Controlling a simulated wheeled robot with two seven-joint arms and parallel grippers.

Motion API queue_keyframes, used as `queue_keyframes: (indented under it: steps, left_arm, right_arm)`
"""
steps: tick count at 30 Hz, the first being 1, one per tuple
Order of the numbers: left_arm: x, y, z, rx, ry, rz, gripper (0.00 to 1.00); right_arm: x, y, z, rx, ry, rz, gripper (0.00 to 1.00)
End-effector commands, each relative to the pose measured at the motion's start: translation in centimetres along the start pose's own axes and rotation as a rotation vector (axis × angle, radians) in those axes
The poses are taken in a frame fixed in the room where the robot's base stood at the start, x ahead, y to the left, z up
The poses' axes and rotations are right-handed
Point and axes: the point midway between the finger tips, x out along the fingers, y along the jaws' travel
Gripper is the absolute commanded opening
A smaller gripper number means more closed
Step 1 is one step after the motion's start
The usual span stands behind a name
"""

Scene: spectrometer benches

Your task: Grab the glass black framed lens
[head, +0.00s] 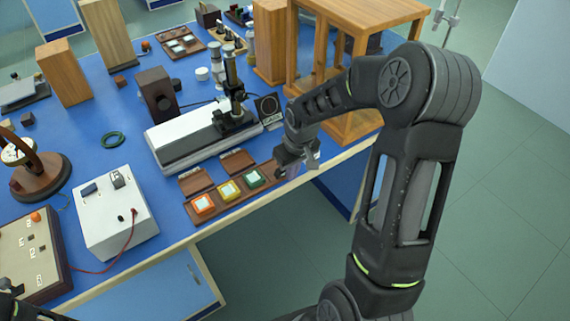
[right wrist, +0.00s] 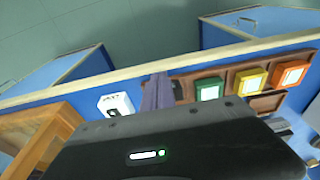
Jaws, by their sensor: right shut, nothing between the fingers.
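A dark square frame with a round lens (head: 268,109) stands on the blue bench, right of the black microscope-like instrument, in the head view. I take it to be the black framed lens. My right gripper (head: 300,160) is shut and empty over the bench's front edge, nearer than the lens and apart from it. In the right wrist view the closed fingers (right wrist: 158,92) show beside the slide tray; I cannot make out the lens there. Only a dark part of my left arm shows at the lower left corner of the head view.
A brown tray (head: 228,208) with orange, yellow and green framed slides lies left of my right gripper. A wooden glass-sided case (head: 350,122) stands close behind my right arm. A small white block (right wrist: 115,103) shows in the right wrist view. The bench's front edge (head: 262,199) is near.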

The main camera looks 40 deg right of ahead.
Motion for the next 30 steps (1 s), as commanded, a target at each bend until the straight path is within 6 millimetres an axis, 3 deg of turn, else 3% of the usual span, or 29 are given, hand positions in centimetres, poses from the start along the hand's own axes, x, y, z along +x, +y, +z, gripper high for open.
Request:
queue_keyframes:
  steps: [14, 30]
  left_arm:
    - [-0.6, 0.1, 0.1, -0.003, -0.003, -0.004, 0.36]
    - [1.7, -0.6, -0.1, 0.002, 0.002, 0.003, 0.36]
  right_arm:
    - [-1.2, -0.1, -0.8, -0.002, 0.003, 0.0, 0.0]
    - [-2.6, 0.0, 9.3, 0.002, 0.003, 0.001, 0.0]
